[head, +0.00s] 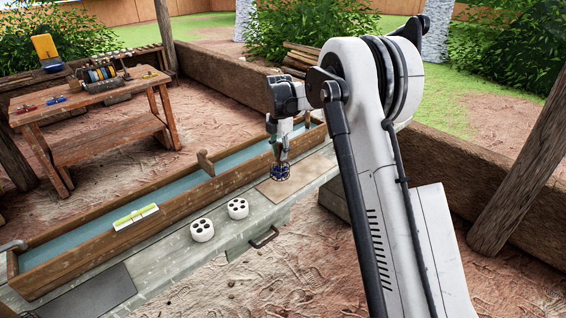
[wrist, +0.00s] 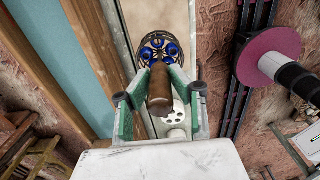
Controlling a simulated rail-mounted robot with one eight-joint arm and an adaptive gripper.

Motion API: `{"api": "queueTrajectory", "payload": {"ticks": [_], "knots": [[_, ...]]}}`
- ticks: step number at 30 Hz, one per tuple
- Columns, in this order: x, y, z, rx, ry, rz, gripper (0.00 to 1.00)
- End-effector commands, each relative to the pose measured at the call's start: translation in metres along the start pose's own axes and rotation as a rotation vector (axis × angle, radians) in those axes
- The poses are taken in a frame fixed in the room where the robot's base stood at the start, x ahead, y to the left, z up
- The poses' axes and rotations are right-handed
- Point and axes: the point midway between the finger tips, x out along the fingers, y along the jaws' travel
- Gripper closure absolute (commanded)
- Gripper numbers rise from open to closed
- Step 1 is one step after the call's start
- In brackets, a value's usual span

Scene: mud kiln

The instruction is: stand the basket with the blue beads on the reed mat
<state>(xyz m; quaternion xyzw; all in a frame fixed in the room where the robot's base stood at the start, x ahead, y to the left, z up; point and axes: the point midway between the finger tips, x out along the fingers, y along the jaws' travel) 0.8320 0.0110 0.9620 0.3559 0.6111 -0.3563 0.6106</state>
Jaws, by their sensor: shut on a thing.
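The basket with the blue beads (head: 280,173) is dark and round, with blue beads showing on top in the wrist view (wrist: 158,48). My gripper (head: 279,150) is above it, its green fingers shut on the basket's brown upright handle (wrist: 160,90). The tan reed mat (head: 301,180) lies flat on the grey bench. The basket appears over the mat's left part and looks upright. I cannot tell whether its base touches the mat.
Two white round blocks with holes (head: 202,230) (head: 238,208) stand on the bench (head: 172,256) to the left. A dark grey panel (head: 90,290) lies at the near left.

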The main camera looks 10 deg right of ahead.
Motion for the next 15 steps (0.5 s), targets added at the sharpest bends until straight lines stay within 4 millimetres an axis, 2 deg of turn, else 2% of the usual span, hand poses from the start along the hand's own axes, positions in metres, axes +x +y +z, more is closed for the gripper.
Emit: {"api": "queueTrajectory", "payload": {"ticks": [3,8,15], "knots": [[0.006,0.000,0.011,0.000,0.000,0.000,1.00],[0.013,-0.001,0.014,-0.001,0.000,0.000,1.00],[0.043,0.000,0.013,-0.001,0.000,0.000,1.00]]}}
